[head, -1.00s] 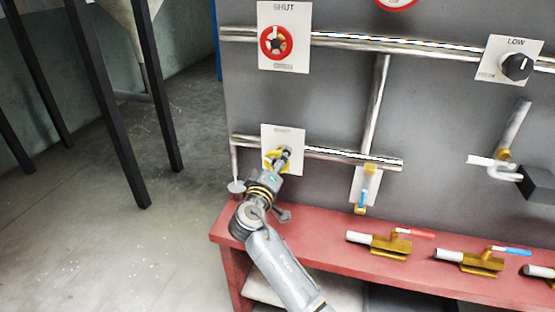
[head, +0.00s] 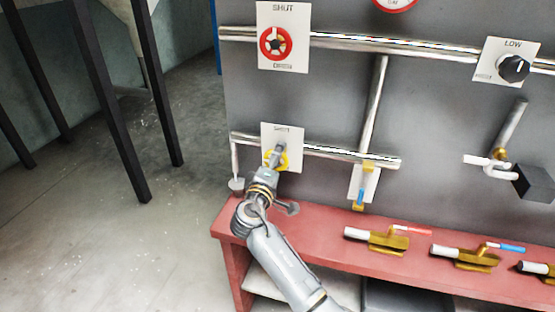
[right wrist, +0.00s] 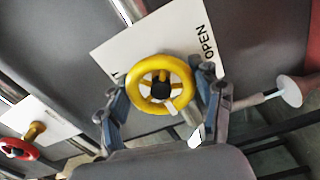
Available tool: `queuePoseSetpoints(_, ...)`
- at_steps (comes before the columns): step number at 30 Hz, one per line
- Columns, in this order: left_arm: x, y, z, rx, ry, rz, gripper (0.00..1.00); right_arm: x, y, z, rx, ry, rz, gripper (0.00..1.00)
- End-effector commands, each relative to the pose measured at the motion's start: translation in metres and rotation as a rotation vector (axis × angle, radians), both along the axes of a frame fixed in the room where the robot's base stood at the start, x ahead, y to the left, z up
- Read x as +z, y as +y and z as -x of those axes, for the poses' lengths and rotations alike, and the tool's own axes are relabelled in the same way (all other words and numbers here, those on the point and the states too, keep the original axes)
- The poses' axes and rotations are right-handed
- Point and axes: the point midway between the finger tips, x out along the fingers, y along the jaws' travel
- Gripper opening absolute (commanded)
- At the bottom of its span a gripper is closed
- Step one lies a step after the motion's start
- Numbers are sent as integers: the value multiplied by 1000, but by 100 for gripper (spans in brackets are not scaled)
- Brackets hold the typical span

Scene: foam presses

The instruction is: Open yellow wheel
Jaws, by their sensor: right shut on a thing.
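The yellow wheel (right wrist: 160,62) is a ring with spokes, a dark hub and a white mark on its lower rim in the right wrist view. It sits on a white plate (right wrist: 115,52) lettered "OPEN" at one side. My right gripper (right wrist: 160,86) has one finger on each side of the wheel, closed against its rim. In the head view my right gripper (head: 277,156) covers much of the yellow wheel (head: 283,162), low on the left of the panel. The plate there (head: 293,134) has small lettering at its top. My left gripper is out of view.
A red wheel (head: 265,49) on a "SHUT" plate is above. A metal pipe (head: 345,154) runs right from the yellow wheel. A blue-handled valve (head: 361,193) hangs nearby. A red bench (head: 320,232) with several brass valves runs below. Open floor lies left.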

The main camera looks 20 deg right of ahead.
Motion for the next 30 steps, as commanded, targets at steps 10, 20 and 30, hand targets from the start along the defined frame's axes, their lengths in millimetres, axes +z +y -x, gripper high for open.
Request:
queuePoseSetpoints(10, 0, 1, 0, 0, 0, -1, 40, 4, 0, -1, 2, -8, 1, 89)
queuePoseSetpoints(20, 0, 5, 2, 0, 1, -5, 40, 1, 2, 2, 2, -4, -1, 89)
queuePoseSetpoints(30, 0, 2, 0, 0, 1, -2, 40, 1, 30, 43, 3, -4, -3, 89)
